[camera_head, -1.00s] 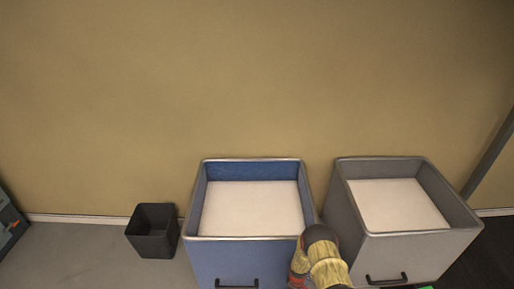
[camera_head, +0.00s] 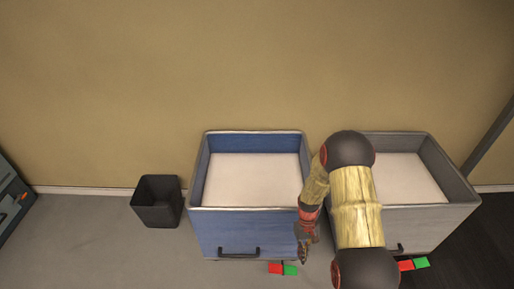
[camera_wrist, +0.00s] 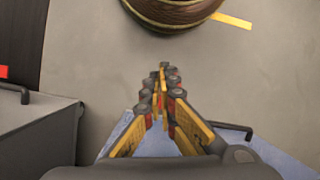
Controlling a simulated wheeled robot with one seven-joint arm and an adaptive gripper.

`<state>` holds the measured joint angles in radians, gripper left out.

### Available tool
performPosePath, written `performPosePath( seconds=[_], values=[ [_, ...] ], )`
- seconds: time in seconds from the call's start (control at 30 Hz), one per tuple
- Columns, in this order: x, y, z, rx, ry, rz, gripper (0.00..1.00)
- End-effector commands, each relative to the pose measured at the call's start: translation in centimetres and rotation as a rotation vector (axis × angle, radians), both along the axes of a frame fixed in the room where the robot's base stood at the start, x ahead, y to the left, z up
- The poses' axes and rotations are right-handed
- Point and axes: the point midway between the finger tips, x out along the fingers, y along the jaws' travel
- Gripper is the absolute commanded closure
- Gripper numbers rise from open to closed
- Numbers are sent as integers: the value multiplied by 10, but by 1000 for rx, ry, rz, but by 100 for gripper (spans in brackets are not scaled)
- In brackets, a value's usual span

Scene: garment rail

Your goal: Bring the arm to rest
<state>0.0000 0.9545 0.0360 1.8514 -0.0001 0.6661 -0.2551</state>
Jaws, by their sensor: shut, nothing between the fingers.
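My gripper (camera_head: 304,257) hangs in front of the blue bin, pointing down, near its front right corner. In the wrist view my gripper (camera_wrist: 163,72) has its fingers together and nothing between them. My arm, with wood-patterned links and dark joints, covers the gap between the two bins and part of the grey bin. Nothing is held.
A blue bin (camera_head: 222,228) and a grey bin (camera_head: 440,223) with pale insides stand against the wall. A small black bin (camera_head: 158,205) stands to their left. Red and green markers (camera_head: 283,269) (camera_head: 413,264) lie on the floor in front.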

Motion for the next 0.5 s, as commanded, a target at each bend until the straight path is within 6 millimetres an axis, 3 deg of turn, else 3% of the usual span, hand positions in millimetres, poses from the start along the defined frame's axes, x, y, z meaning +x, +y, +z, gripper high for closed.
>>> performPosePath(
  seconds=[0.03, 0.1, 0.5],
  values=[
    [1, 0, 26, -6, -13, -18, 100],
    [-2, 0, 57, -16, -25, -43, 100],
    [-35, 0, 215, -51, -122, -162, 100]
  ],
)
